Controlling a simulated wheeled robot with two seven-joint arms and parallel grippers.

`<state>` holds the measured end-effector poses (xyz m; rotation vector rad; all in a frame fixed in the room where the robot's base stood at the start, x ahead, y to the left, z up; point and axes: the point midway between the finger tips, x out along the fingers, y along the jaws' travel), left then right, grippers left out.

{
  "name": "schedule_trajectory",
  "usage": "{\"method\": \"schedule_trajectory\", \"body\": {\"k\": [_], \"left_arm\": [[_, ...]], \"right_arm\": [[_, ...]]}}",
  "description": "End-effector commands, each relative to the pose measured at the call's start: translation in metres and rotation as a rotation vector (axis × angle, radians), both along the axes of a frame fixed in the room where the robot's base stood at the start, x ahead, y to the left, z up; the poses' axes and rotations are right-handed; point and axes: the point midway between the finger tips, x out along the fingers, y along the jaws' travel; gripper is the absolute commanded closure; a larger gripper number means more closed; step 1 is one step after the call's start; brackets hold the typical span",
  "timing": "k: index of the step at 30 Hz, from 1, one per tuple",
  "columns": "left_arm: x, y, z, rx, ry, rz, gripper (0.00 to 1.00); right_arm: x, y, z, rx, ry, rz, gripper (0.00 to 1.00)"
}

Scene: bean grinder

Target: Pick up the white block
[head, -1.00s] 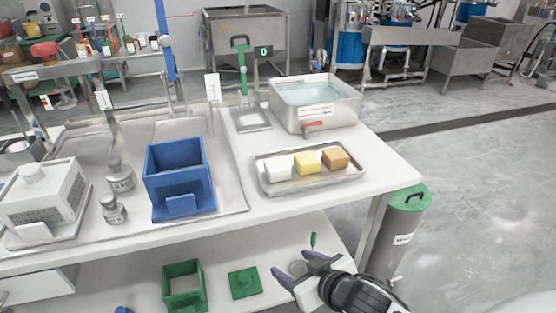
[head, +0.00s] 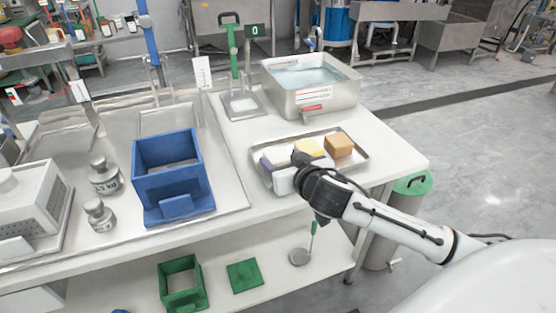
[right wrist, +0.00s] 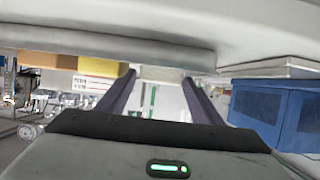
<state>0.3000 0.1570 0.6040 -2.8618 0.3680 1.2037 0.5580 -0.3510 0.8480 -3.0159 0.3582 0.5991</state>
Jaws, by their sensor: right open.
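The white block (head: 276,153) lies on the metal tray (head: 364,163), left of the yellow block (head: 311,148) and the orange-brown block (head: 339,145). My right gripper (head: 281,160) is low over the tray's left part and hides much of the white block. In the right wrist view, the gripper (right wrist: 158,79) is open, and the white block (right wrist: 163,73) shows between its two purple fingertips. Whether the fingers touch it cannot be told. The yellow block (right wrist: 101,68) is just beside it. My left gripper is not in view.
The blue box (head: 172,172) stands left of the tray, with metal weights (head: 105,178) further left. The water basin (head: 310,85) and the scale (head: 241,105) are behind the tray. Free tabletop lies between basin and tray.

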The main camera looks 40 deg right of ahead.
Motion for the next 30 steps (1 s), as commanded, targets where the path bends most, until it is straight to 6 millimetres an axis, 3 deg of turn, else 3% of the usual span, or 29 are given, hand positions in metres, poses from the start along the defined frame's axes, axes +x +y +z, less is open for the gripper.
{"method": "schedule_trajectory", "body": {"k": [4, 12, 14, 19, 26, 30], "left_arm": [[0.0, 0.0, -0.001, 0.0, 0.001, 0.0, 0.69], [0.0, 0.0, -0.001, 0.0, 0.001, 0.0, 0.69], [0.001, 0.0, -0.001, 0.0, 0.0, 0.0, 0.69], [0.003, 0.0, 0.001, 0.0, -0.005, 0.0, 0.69], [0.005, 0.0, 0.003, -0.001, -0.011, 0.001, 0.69], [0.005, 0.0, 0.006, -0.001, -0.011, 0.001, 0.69]], "right_arm": [[0.017, -0.004, -0.007, -0.001, -0.001, 0.0, 0.4], [0.02, -0.004, -0.009, 0.001, 0.001, 0.001, 0.4], [0.02, -0.004, -0.009, 0.001, 0.001, 0.001, 0.47], [0.02, -0.004, -0.009, 0.001, 0.001, 0.001, 0.75], [0.02, -0.004, -0.007, 0.0, -0.002, 0.002, 0.76], [0.02, -0.005, 0.008, 0.001, -0.004, 0.0, 0.76]]}}
